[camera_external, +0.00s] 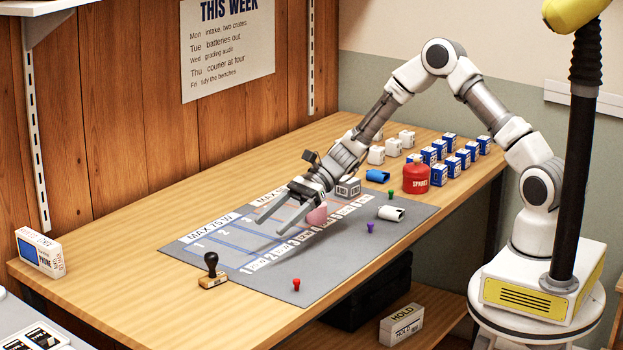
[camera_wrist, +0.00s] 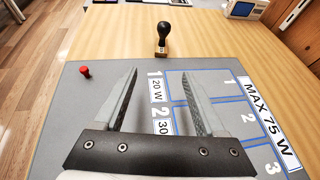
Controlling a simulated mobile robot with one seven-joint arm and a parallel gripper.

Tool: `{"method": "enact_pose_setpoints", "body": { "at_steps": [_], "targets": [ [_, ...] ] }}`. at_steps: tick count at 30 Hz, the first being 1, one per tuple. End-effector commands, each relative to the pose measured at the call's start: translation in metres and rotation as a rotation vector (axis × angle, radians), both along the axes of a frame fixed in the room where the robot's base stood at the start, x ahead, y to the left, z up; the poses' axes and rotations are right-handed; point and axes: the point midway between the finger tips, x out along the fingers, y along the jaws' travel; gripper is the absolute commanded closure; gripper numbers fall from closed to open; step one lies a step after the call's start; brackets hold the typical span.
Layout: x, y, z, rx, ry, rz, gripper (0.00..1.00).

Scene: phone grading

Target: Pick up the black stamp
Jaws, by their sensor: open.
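The black stamp (camera_external: 211,264) has a black knob handle on a wooden block base. It stands upright on the bare table at the left edge of the grey mat. In the wrist view the stamp (camera_wrist: 163,38) is beyond my fingertips, just past the mat's edge. My gripper (camera_external: 268,227) is open and empty, above the mat, to the right of the stamp and apart from it. Its two fingers (camera_wrist: 153,80) spread wide and point toward the stamp.
The mat (camera_external: 320,284) has blue lanes and white labels. A red peg (camera_external: 296,284) stands near its front, a purple peg (camera_external: 370,227) farther right. A pink object (camera_external: 317,215) is by my gripper. A red can (camera_external: 416,178) and several boxes stand behind.

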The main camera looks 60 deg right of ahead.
Motion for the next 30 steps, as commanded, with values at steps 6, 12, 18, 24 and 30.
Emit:
{"method": "enact_pose_setpoints", "body": {
  "at_steps": [6, 12, 18, 24, 30],
  "targets": [
    [0.006, 0.020, -0.013, 0.018, 0.019, -0.014, 0.28],
    [0.013, 0.060, -0.031, 0.016, 0.018, -0.012, 0.28],
    [0.020, 0.096, -0.045, 0.016, 0.018, -0.012, 0.28],
    [0.024, 0.111, -0.051, 0.014, 0.017, -0.014, 0.28],
    [0.027, 0.130, -0.062, 0.014, 0.016, -0.011, 0.28]
  ]
}}
